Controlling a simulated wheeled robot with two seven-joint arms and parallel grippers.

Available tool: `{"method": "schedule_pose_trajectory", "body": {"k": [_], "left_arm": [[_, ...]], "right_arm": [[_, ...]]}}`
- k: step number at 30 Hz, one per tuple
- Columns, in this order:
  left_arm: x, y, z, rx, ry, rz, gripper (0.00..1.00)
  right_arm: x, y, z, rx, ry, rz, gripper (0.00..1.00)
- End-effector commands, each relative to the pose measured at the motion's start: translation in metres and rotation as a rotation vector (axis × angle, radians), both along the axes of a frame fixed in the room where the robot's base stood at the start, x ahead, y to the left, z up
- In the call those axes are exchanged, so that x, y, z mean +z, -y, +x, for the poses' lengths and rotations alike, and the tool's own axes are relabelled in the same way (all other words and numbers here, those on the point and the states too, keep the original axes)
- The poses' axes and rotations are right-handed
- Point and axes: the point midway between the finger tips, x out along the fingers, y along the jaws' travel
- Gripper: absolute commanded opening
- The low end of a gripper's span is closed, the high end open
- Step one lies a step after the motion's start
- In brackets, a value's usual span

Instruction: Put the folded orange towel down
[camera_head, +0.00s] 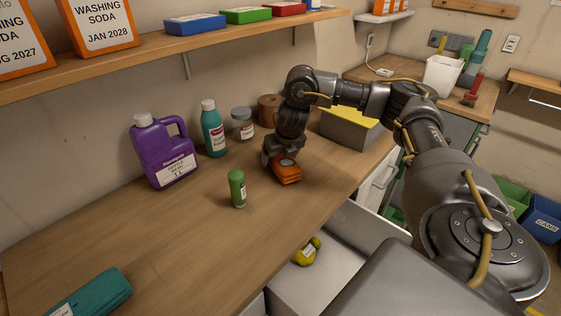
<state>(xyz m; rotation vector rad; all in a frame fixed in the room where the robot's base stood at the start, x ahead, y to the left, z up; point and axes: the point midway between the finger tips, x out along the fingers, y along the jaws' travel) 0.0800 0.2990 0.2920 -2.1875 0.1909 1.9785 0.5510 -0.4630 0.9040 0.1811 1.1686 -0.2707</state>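The folded orange towel (287,176) is at the right part of the wooden counter, just above or touching its top; I cannot tell which. A pale patch shows on its upper side. My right gripper (284,161) points down over the towel and appears shut on it, with its fingers at the towel's upper part and partly hiding it. My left gripper is not in view.
A green bottle (237,189) stands left of the towel. Behind are a purple jug (164,153), a teal bottle (213,130), a grey-lidded jar (242,124) and a yellow-topped box (350,128). An open drawer (322,268) lies below the front edge. The counter's left middle is clear.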

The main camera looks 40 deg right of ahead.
Motion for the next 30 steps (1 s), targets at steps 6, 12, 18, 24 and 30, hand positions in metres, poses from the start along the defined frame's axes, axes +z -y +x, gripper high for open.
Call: {"method": "schedule_pose_trajectory", "body": {"k": [6, 12, 18, 24, 30], "left_arm": [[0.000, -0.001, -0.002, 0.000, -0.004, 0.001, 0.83], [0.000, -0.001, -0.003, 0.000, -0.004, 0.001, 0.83], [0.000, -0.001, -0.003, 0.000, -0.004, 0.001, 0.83], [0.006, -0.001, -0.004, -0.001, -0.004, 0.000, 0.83], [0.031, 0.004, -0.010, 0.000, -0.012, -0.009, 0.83]], "right_arm": [[0.000, 0.000, 0.000, 0.000, 0.000, 0.000, 0.52], [0.000, 0.000, 0.000, 0.000, 0.001, 0.000, 0.36], [0.002, 0.000, 0.000, 0.000, 0.001, 0.000, 0.36], [0.021, 0.000, 0.001, 0.000, 0.004, 0.000, 0.36], [0.070, 0.006, -0.023, 0.000, 0.008, -0.002, 0.36]]}}
